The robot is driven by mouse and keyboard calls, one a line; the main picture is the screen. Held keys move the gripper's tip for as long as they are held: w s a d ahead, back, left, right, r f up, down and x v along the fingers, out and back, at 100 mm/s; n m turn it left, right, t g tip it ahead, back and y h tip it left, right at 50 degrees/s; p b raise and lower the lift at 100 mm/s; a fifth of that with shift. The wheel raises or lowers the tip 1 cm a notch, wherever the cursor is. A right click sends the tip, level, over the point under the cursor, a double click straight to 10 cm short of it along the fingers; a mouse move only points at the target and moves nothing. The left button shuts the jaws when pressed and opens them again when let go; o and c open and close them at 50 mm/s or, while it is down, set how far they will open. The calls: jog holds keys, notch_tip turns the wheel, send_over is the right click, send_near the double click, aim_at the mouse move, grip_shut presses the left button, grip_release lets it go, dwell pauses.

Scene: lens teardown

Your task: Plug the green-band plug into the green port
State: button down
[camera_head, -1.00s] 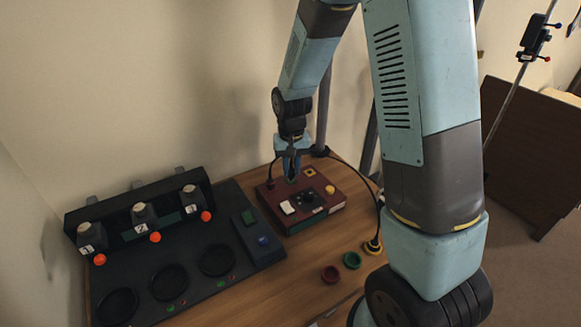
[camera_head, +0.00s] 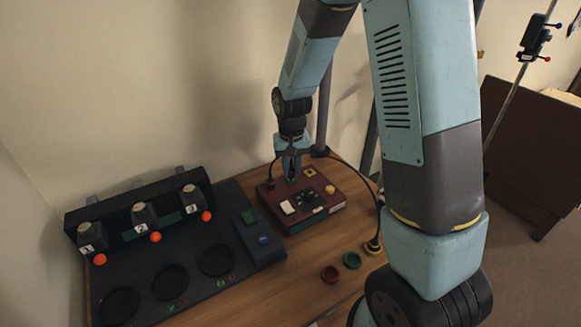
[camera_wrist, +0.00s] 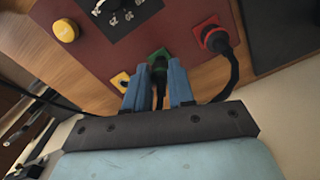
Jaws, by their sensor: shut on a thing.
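My gripper (camera_wrist: 160,84) is shut on the dark green-band plug (camera_wrist: 160,72), with one blue finger on each side of it. The plug's front end is over the green port (camera_wrist: 157,55) on the dark red box (camera_head: 324,213); how deep it sits I cannot tell. In the head view my gripper (camera_head: 291,168) points down at the back part of the box, and its fingers mostly hide the plug and green port.
A red port (camera_wrist: 212,38) beside it holds a cabled plug. An empty-looking yellow port (camera_wrist: 121,80) lies on the other side. A yellow-band plug (camera_head: 373,246) and green (camera_head: 351,260) and red (camera_head: 330,274) rings lie on the table. A black station (camera_head: 215,288) stands left.

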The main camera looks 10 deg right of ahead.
jog(key=shift+f, duration=0.5)
jog(key=c, duration=0.9)
grip_release()
notch_tip(320, 180, up, 14)
jog(key=shift+f, duration=0.2)
jog(key=s+d+r+t, duration=0.2)
jog(key=s+d+r, duration=0.2)
jog(key=s, duration=0.3)
jog(key=s+d+r+t, duration=0.1)
jog(key=s+d+r, duration=0.3)
jog(key=s+r, duration=0.2)
jog(key=s+d+r+t, duration=0.2)
jog(key=s+d+r, duration=0.2)
jog(key=s, duration=0.6)
jog(key=shift+d+r+t, duration=0.2)
jog(key=shift+r+t, duration=0.1)
jog(key=shift+r, duration=0.45)
